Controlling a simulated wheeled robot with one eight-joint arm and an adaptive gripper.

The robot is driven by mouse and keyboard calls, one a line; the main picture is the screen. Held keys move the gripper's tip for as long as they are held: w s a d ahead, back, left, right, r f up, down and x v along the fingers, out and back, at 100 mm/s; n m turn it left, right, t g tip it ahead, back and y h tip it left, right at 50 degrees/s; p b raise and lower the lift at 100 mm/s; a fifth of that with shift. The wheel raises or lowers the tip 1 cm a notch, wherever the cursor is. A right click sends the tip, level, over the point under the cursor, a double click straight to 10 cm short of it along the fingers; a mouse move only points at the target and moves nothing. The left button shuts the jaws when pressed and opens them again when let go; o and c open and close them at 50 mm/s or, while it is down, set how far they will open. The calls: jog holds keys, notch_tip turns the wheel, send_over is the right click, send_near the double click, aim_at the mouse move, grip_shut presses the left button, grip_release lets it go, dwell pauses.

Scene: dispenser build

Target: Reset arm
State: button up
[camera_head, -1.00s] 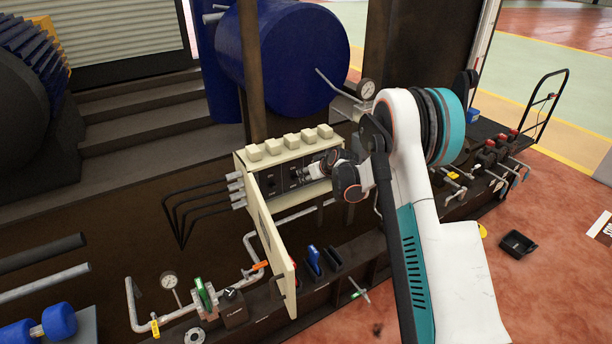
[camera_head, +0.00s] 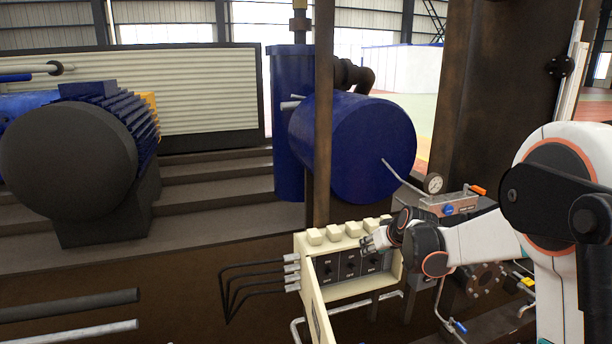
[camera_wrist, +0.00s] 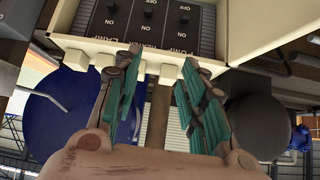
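My gripper (camera_head: 374,243) is at the right part of an open cream control box (camera_head: 312,268) in the head view. In the wrist view my gripper (camera_wrist: 160,64) has its two teal-padded fingers apart, with nothing between them. The dark switch panel (camera_wrist: 130,28) lies just beyond the fingertips, upside down in this view, with several black switches marked ON and OFF. Labels including PUMP and LAMP are readable. Contact between fingertips and box cannot be told. My arm comes in from the right of the head view and hides the box's right end.
A dark vertical post (camera_head: 323,140) stands right behind the box. Black pipes (camera_head: 240,287) run from the box's left side. Pipes and valves lie below and right.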

jog(key=s+a+r+m+h, duration=0.1)
jog(key=s+r, duration=0.4)
jog(key=s, duration=0.6)
jog(key=s+a+r, duration=0.1)
jog(key=s+r, duration=0.5)
jog(key=s, duration=0.5)
jog(key=s+f+m, duration=0.1)
jog(key=s+f, duration=0.1)
jog(key=s, duration=0.8)
jog(key=s+d+f+g+h, duration=0.1)
jog(key=s, duration=1)
jog(key=shift+f+m, duration=0.35)
jog(key=shift+m, duration=0.05)
jog(key=shift+d, duration=0.1)
